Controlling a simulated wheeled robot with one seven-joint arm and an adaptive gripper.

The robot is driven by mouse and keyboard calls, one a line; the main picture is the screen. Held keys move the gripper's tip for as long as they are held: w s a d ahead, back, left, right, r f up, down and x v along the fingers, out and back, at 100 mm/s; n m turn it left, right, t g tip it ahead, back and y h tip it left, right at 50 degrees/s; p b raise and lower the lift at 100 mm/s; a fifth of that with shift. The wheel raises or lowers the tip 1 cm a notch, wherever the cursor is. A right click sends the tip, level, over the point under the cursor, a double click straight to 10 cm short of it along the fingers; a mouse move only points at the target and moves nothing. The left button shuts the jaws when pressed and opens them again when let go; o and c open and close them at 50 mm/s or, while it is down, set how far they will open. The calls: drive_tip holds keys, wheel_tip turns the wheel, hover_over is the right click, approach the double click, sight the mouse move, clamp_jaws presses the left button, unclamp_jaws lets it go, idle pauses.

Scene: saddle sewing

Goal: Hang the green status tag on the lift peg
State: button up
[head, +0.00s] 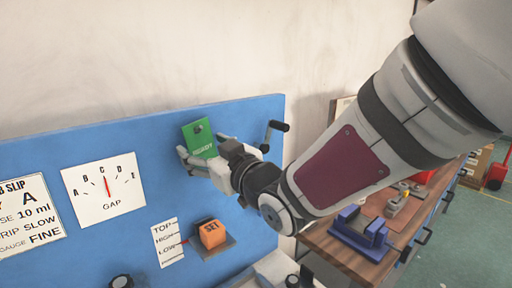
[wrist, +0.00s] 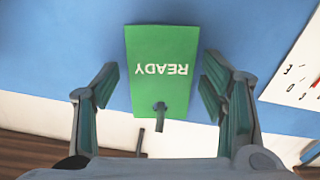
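The green status tag (head: 198,142), marked READY, is at the upper right of the blue board in the head view. In the wrist view the tag (wrist: 168,50) appears with its lettering upside down. A dark lift peg (wrist: 160,108) shows at the tag's hole end and appears to pass through it; it is a small dark spot in the head view (head: 199,128). My gripper (wrist: 160,75) is open, one finger on each side of the tag with visible gaps. In the head view my gripper (head: 203,156) is at the tag's lower part.
A black crank handle (head: 276,127) sticks out just right of my gripper. An orange SET block (head: 212,234) on a bracket is below, beside a TOP/HIGH/LOW scale (head: 167,243). A GAP dial (head: 103,189) is to the left. A wooden bench (head: 345,257) stands at right.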

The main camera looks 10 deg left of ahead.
idle(0.3)
drive_tip(key=s+d+f+m+h, duration=0.1)
drive_tip(key=s+d+m+h, duration=0.4)
drive_tip(key=d, duration=0.9)
drive_tip(key=d+f+m+h, duration=0.25)
drive_tip(key=d+h, duration=0.35)
drive_tip(key=d, duration=0.9)
drive_tip(key=s+d+f+m+g+h, duration=0.1)
drive_tip(key=s+d+m+g, duration=0.1)
drive_tip(key=s, duration=0.6)
drive_tip(key=s+d+f+m+g+h, duration=0.1)
drive_tip(key=s+d+m+g, duration=0.2)
drive_tip(key=s+d, duration=0.4)
drive_tip(key=shift+s+d+f+g+h, duration=0.25)
drive_tip(key=shift+s+g+h, duration=0.2)
drive_tip(key=shift+s, duration=0.45)
